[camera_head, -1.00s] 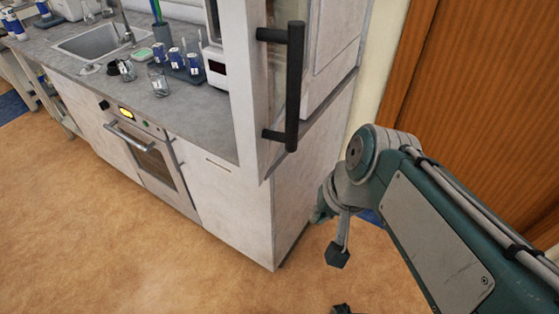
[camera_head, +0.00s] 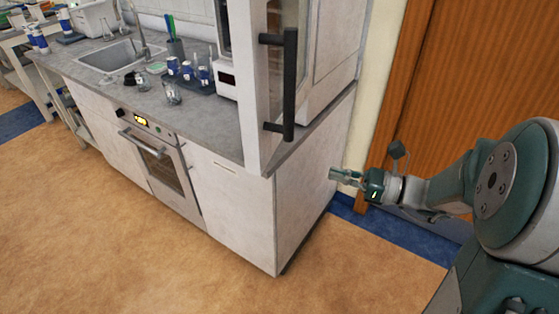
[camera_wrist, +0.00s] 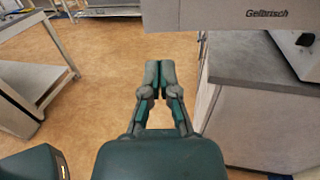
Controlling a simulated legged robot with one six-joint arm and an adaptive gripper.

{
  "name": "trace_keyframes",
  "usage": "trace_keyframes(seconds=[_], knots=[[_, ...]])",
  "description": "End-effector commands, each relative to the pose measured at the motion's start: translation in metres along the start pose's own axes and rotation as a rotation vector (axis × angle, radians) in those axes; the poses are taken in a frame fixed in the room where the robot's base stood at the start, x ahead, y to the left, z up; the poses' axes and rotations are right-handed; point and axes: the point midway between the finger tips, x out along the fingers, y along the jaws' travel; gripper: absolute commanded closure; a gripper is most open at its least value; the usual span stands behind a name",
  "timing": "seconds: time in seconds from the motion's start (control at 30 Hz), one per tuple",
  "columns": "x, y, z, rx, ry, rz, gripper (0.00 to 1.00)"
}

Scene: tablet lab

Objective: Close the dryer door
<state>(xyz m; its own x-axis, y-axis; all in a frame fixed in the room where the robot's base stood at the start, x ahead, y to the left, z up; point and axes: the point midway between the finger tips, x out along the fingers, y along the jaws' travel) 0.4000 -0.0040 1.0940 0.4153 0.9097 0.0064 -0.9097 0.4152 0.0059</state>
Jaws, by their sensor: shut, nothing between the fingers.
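The dryer door, with a white frame (camera_head: 245,85) and a glass pane, stands over the counter's near end in the head view. Its black vertical handle (camera_head: 289,84) faces my side. I cannot tell exactly how far it stands open. The dryer body (camera_head: 335,50) is white and shows behind the door, partly cut off by the top edge. My gripper (camera_head: 338,174) is right of the cabinet's side, below and right of the handle and apart from it. In the wrist view the fingers of my gripper (camera_wrist: 153,72) are together and empty.
A white panel marked "Gelbrisch" (camera_wrist: 230,14) crosses the top of the wrist view. The counter (camera_head: 190,118) holds a sink, bottles and glassware above an oven (camera_head: 160,165). A brown wooden door (camera_head: 445,80) is at right. The orange floor in front is clear.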

Motion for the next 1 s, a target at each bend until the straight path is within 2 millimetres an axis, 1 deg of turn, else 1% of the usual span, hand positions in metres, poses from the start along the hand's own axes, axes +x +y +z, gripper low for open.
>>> trace_keyframes(seconds=[0.1,0.6,0.7,0.8,1.0], knots=[[0.020,0.002,0.000,-0.002,0.002,0.008,1.00],[0.106,0.003,-0.001,-0.003,0.003,0.009,1.00],[0.119,0.002,-0.001,-0.004,0.004,0.007,1.00],[0.127,0.002,-0.001,-0.004,0.003,0.006,1.00],[0.132,0.002,-0.001,-0.004,0.004,0.004,1.00]])
